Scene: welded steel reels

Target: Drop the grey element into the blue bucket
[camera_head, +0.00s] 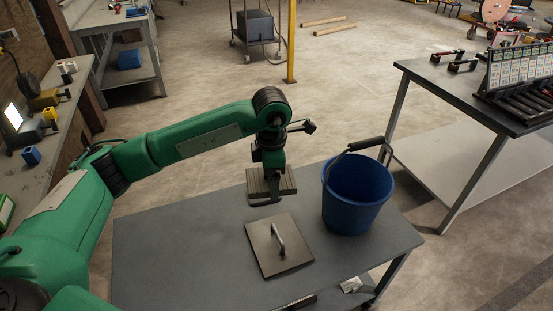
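A flat grey square plate (267,262) with an upright bar handle lies on the grey table. The blue bucket (352,205) stands upright on the table to the right, its dark handle (366,144) raised; its visible inside looks empty. My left gripper (268,190) points down behind the plate and left of the bucket. A grey ribbed block (288,181) shows right at the gripper, partly hidden by it. I cannot tell whether the fingers hold this block or are only in front of it. My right gripper is not in view.
The left part of the table (165,250) is bare. A dark workbench (440,85) with a rack (515,75) stands at the right. A cluttered bench (55,125) runs along the left wall. A yellow post (292,40) stands behind the table.

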